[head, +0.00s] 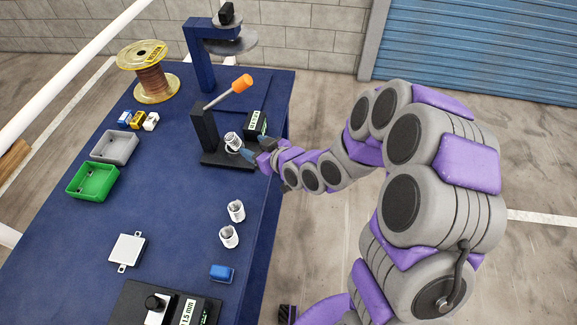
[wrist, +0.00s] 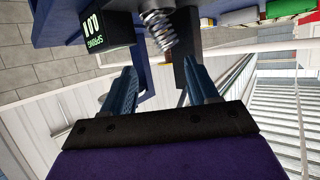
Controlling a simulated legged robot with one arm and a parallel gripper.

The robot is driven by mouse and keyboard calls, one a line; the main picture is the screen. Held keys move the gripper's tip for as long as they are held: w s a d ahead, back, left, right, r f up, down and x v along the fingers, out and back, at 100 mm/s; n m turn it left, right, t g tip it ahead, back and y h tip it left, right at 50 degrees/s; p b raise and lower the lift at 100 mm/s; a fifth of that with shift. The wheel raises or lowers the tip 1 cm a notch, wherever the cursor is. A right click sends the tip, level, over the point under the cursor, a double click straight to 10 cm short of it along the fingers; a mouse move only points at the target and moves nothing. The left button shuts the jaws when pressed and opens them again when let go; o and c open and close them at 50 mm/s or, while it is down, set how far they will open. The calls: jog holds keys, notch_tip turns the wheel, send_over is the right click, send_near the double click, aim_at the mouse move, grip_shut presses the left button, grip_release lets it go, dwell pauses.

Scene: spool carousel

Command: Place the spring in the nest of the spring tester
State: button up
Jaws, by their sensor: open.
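The spring tester (head: 205,128) is a black stand with an orange-knobbed lever and a display, on the blue table. A silver coil spring (head: 233,141) stands on its base at the nest, leaning slightly; whether it is fully seated I cannot tell. The spring also shows at the top of the wrist view (wrist: 159,30), beyond my fingertips, beside the tester's display (wrist: 105,30). My gripper (head: 257,153) is just right of the spring, its blue fingers apart and empty. In the wrist view my gripper (wrist: 158,70) has a clear gap between its fingers.
Two whitish cylindrical parts (head: 236,211) (head: 229,237) and a blue block (head: 221,273) stand nearer on the table. Green (head: 93,182) and grey (head: 115,147) trays lie left. A wire spool (head: 152,78) and blue press frame (head: 201,57) stand behind. A 1.5 mm gauge (head: 187,310) is in front.

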jog(key=shift+a, duration=0.15)
jog(key=s+d+r+m+g+h, duration=0.25)
jog(key=s+d+h, duration=0.3)
jog(key=d, duration=0.55)
jog(key=s+d+r+m+g+h, duration=0.2)
jog(key=s+d+r+g+h, duration=0.15)
jog(key=s+d, duration=0.6)
jog(key=s+d+r+m+g, duration=0.2)
jog(key=s+d+r, duration=0.1)
jog(key=s, duration=0.7)
jog(key=s+d+r+m+g+h, duration=0.1)
jog(key=s+d+r+m+g, duration=0.1)
jog(key=s, duration=0.8)
jog(key=shift+s+d+r+m+g, duration=0.25)
jog(key=shift+d+r+m, duration=0.4)
jog(key=shift+d, duration=0.4)
jog(key=shift+w, duration=0.1)
jog(key=shift+c, duration=0.3)
